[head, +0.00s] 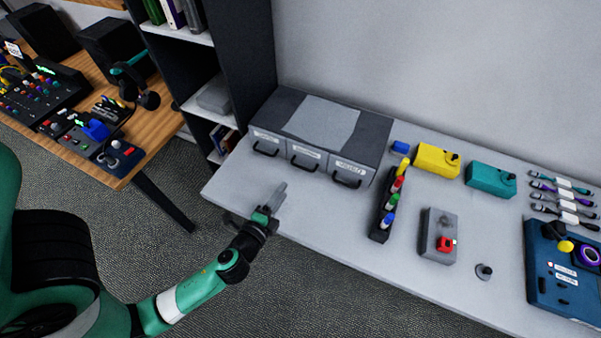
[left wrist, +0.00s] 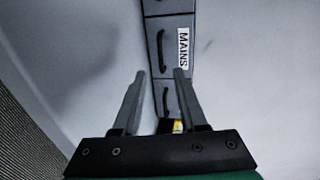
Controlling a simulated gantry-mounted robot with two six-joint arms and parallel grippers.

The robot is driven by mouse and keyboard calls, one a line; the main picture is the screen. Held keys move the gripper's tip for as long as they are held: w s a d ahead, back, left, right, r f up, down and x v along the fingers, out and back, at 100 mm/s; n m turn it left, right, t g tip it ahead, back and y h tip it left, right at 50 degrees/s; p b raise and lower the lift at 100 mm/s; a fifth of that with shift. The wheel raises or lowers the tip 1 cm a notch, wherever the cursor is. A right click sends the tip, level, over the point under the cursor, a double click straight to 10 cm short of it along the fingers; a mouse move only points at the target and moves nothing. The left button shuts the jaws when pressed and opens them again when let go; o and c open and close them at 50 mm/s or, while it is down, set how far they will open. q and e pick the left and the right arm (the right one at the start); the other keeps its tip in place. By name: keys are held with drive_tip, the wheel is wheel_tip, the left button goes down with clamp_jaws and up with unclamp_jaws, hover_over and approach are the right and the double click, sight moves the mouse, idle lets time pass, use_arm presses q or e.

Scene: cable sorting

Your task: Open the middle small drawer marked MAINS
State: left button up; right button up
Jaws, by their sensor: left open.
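The grey drawer cabinet (head: 375,133) stands on the light table with three small drawers side by side, each with a white label and a dark handle. The middle drawer (head: 291,150) looks shut; its label is too small to read in the head view. In the left wrist view the label MAINS (left wrist: 183,48) is legible on the middle drawer, beside its dark handle (left wrist: 162,48). My left gripper (head: 279,192) is open and empty, in front of the cabinet near the table's front edge. In the left wrist view its fingers (left wrist: 160,76) point towards the drawer fronts, apart from the handle. My right gripper is out of view.
A dark rack of coloured pens or markers (head: 384,215) stands right of the cabinet. A yellow box (head: 435,160), a teal box (head: 488,177) and a grey box with a red part (head: 437,228) lie further right. The table in front of the drawers is clear.

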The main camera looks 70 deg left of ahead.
sight(299, 167)
use_arm(q)
drive_tip(key=x, duration=1.1)
drive_tip(key=shift+w+a, duration=0.2)
clamp_jaws()
idle(0.9)
